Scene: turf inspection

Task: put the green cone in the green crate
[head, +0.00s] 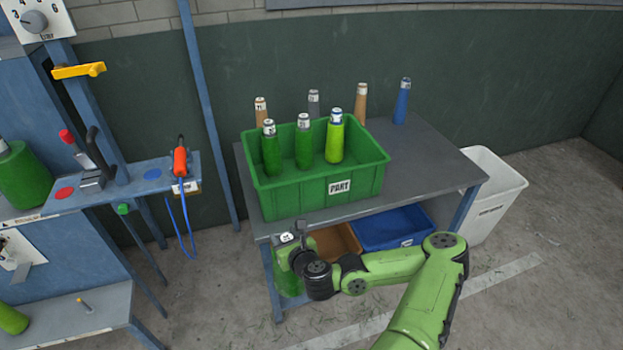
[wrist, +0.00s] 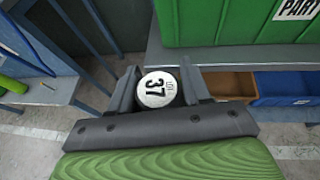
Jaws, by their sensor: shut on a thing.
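My gripper (head: 290,252) is shut on a green cone (head: 288,281), which hangs upright in front of the table, below the level of the table top. The cone's pale round cap shows the number 37 between the fingers in the wrist view (wrist: 157,88). Its body is partly hidden by my gripper in the head view. The green crate (head: 290,199) stands on the table just behind and above my gripper, with a PART label on its front. It holds two green cones (head: 303,150) and a yellow-green cone (head: 335,145). The crate also shows at upper right in the wrist view (wrist: 225,22).
The grey table (head: 435,155) has free top to the right of the crate. Brown, grey and blue cones (head: 402,103) stand behind it. Brown (head: 345,238) and blue (head: 400,226) bins sit on the lower shelf. A white bin (head: 500,178) stands right; a blue workbench (head: 120,190) left.

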